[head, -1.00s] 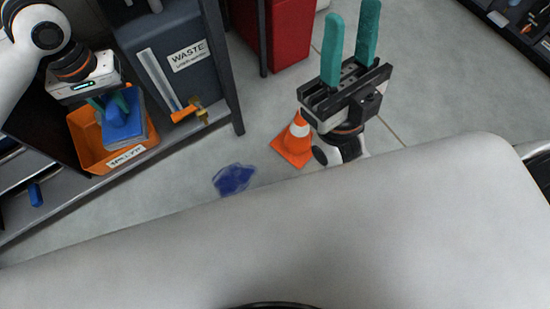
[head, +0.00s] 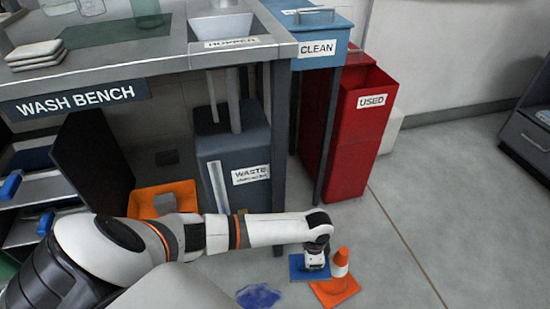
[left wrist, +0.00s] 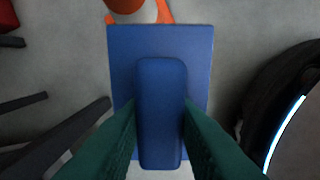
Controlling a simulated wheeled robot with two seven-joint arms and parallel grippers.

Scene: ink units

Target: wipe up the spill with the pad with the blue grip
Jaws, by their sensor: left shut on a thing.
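The spill (head: 258,296) is a dark blue patch on the grey floor, low in the head view. My left gripper (head: 314,261) reaches down beside the cone, right of the spill. It is shut on the blue grip (left wrist: 160,100) of a flat blue pad (head: 297,274); the pad's square base also shows in the left wrist view (left wrist: 160,40). The pad looks level and low, to the right of the spill and apart from it in the picture. I cannot tell whether it touches the floor. My right gripper is out of view.
An orange and white cone (head: 338,282) stands close beside the pad. The orange bin (head: 180,192) under the wash bench (head: 80,100) holds a grey item. The waste container (head: 235,150) and red used bin (head: 350,130) stand behind. Floor to the right is open.

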